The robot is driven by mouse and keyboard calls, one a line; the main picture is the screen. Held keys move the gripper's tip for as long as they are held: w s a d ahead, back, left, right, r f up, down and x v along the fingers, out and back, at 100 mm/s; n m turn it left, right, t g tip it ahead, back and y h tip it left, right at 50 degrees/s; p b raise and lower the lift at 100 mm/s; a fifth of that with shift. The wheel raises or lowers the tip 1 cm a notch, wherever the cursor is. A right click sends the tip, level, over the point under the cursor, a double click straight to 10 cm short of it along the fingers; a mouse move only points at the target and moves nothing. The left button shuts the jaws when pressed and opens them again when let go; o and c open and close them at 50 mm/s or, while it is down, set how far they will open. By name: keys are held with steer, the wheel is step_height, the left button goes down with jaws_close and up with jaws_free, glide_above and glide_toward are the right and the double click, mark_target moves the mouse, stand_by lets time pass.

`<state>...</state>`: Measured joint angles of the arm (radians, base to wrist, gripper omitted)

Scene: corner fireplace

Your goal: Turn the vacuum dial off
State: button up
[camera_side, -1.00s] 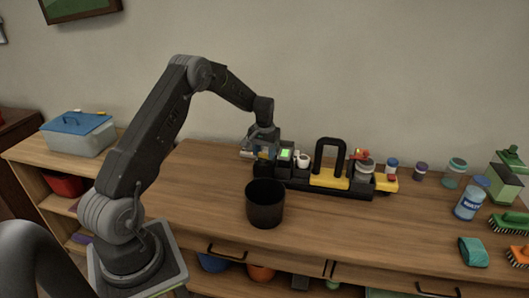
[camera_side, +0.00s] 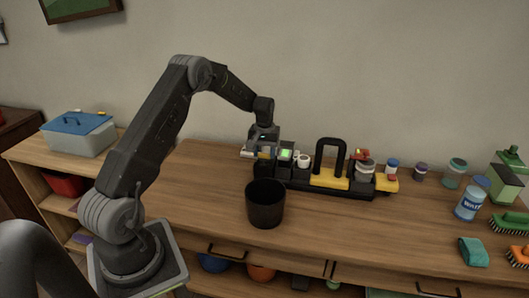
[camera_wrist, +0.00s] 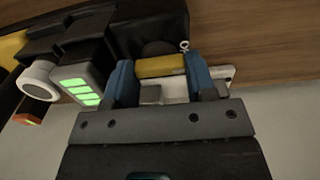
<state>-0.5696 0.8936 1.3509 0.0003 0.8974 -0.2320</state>
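My gripper (camera_wrist: 162,80) is at the left end of a dark device in the side view, where it also shows (camera_side: 265,152). In the wrist view its two blue fingers stand apart, with a yellow bar-shaped part (camera_wrist: 161,66) spanning the gap between their tips. I cannot tell whether the fingers press on it. A dark rounded part (camera_wrist: 158,48) lies just beyond the bar. A lit green display (camera_wrist: 77,87) and a white round knob (camera_wrist: 38,81) sit left of the fingers; both show in the side view (camera_side: 285,154). I cannot tell which part is the vacuum dial.
A black cup (camera_side: 265,208) stands in front of the device. A lidded box (camera_side: 78,137) is far left. The wooden top between is clear.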

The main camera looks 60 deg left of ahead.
steer(key=o, duration=0.4)
steer(key=shift+o, duration=0.2)
step_height(320, 180, up, 14)
stand_by(0.4)
steer(key=s+d+r+m+t, duration=0.1)
steer(key=s+d+r, duration=0.25)
steer(key=d, duration=0.25)
steer(key=s+d+r+m+t, duration=0.1)
steer(key=s+d+r+m, duration=0.15)
steer(key=d+r, duration=0.3)
steer(key=s+d+r+m, duration=0.1)
steer(key=s+d+r, duration=0.2)
steer(key=d, duration=0.3)
steer(key=s+d+f+m+t, duration=0.1)
steer(key=s+d+m, duration=0.1)
steer(key=s+d, duration=0.4)
steer(key=s+d+m+t, duration=0.2)
steer(key=s+d, duration=0.4)
steer(key=s, duration=0.6)
steer(key=shift+s+f+m+t, duration=0.2)
steer(key=shift+f+m+t, duration=0.1)
steer(key=shift+f+m, duration=0.05)
